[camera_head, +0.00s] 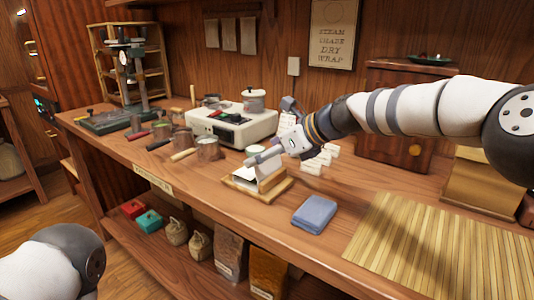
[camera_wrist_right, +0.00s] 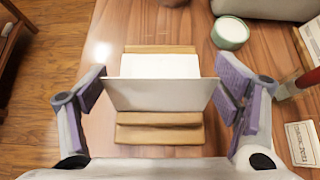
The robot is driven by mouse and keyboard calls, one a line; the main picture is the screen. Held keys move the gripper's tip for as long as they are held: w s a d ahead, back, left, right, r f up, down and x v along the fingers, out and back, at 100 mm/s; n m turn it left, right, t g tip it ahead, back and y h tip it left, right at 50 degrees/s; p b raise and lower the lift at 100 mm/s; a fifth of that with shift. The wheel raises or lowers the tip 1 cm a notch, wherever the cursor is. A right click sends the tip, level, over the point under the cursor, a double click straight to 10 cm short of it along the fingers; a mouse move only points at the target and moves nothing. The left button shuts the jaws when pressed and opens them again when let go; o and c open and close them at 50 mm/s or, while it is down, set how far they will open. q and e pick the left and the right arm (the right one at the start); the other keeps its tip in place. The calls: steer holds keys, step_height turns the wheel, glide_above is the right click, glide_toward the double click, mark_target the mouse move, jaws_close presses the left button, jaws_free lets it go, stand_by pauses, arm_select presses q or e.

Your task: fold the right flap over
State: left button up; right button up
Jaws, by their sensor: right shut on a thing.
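A small wooden board (camera_head: 284,190) stands on the bench and holds a white wrap (camera_head: 243,177). In the right wrist view the board (camera_wrist_right: 160,134) shows in front of and behind the wrap (camera_wrist_right: 160,65). A white flap (camera_wrist_right: 160,94) of the wrap stands raised across the middle of that view. My right gripper (camera_head: 268,158) is over the board, shut on the flap. In the right wrist view the right gripper (camera_wrist_right: 162,90) has one finger at each side edge of the flap. My left gripper is out of view; only part of my left arm shows at the lower left.
A blue folded cloth (camera_head: 314,214) lies just in front of the board. A slatted mat (camera_head: 430,250) covers the bench at right. A white appliance (camera_head: 230,126) and several metal mugs stand behind and left. A green bowl (camera_wrist_right: 230,33) stands near the right finger.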

steer(key=o, duration=1.1)
steer(key=v, duration=1.2)
